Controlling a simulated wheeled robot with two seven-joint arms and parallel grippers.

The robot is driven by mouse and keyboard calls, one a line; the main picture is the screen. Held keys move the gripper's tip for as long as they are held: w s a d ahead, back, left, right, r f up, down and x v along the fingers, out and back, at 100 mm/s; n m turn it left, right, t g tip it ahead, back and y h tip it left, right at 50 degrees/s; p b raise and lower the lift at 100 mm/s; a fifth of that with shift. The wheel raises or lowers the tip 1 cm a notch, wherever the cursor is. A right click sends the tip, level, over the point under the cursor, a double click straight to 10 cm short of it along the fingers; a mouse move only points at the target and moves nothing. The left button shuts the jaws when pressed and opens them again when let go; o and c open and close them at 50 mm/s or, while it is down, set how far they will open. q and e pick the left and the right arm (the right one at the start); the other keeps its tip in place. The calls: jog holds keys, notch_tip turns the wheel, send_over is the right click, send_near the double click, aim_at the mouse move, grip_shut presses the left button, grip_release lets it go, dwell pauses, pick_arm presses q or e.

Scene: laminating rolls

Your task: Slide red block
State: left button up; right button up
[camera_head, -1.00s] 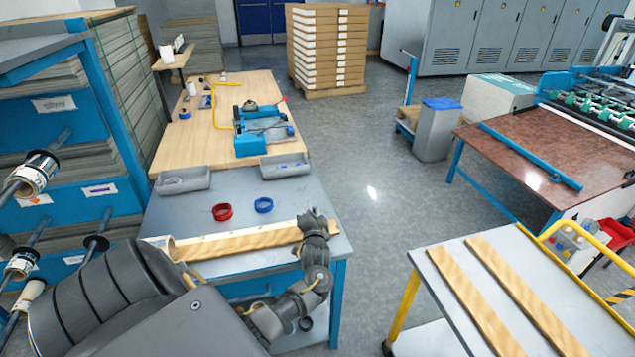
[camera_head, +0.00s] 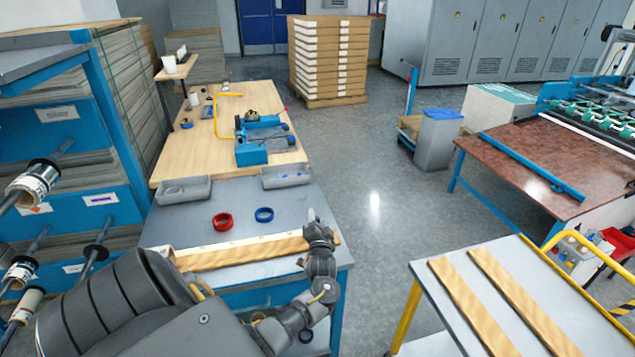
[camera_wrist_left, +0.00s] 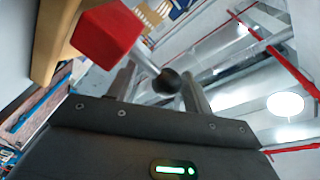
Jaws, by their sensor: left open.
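A red block (camera_wrist_left: 107,36) shows close up in the left wrist view, at the upper left. It lies beside the end of a wooden board and in front of a pale rod with a dark knob (camera_wrist_left: 168,80); whether it is joined to the rod I cannot tell. My left gripper (camera_wrist_left: 160,82) is open, its fingers just below the block in that view, with no clear contact. In the head view my left gripper (camera_head: 319,232) is at the right end of the long wooden board (camera_head: 245,251) on the grey table. The red block is hidden there.
A red ring (camera_head: 222,221) and a blue ring (camera_head: 264,214) lie on the grey table (camera_head: 300,204) behind the board. Two grey trays (camera_head: 184,190) stand farther back. A cart (camera_head: 425,284) with two wooden strips is at the right, with open floor between.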

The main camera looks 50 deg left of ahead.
pick_arm(q)
jog(key=b+v, duration=0.1)
jog(key=v, duration=0.9)
jog(key=shift+s+d, duration=0.2)
jog(key=shift+d, duration=0.1)
